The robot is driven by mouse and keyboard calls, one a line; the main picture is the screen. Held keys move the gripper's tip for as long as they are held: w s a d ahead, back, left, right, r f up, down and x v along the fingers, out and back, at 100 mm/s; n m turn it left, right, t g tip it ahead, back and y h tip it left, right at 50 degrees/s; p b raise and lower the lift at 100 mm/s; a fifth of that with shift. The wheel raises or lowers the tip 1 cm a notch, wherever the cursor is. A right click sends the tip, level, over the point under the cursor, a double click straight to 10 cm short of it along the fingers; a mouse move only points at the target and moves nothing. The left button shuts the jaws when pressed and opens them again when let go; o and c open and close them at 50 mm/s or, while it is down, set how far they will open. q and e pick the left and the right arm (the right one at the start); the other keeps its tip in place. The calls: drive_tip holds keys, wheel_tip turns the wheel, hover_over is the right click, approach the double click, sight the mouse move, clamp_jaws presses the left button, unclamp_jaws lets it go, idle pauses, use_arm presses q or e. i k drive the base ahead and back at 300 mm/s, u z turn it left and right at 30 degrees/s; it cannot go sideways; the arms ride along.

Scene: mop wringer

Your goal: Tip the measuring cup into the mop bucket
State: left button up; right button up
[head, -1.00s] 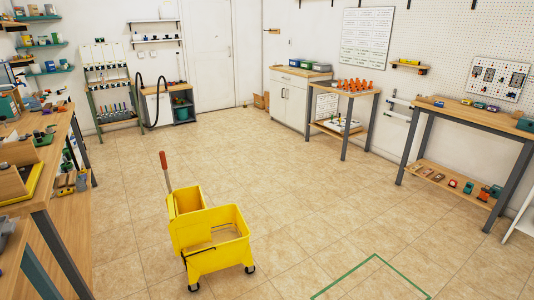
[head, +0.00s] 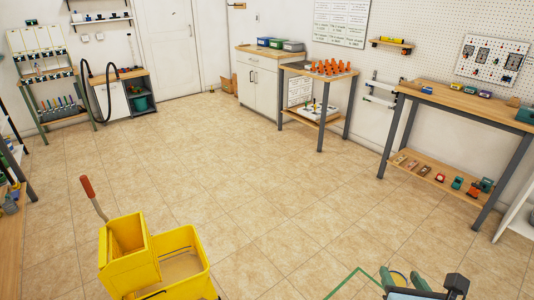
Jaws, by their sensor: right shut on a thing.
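The yellow mop bucket (head: 192,283) stands on the tiled floor at the bottom left of the head view, its lower part cut off by the frame. Its yellow wringer (head: 128,262) sits on the left side, with a red-gripped lever (head: 88,188) tilted up from it. My right gripper (head: 402,279) is at the bottom right edge, well to the right of the bucket and apart from it. It is shut on a small rounded thing, apparently the measuring cup (head: 399,277), mostly hidden and cut off. My left gripper is out of view.
A workbench (head: 470,102) stands at the right, and a small table with orange cones (head: 318,74) at the back. The floor between bucket and tables is clear.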

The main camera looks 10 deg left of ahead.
sight(125, 278)
drive_tip(key=i, duration=2.9)
drive_tip(key=u, duration=4)
drive_tip(key=i, duration=0.5)
drive_tip(key=z, duration=1.55)
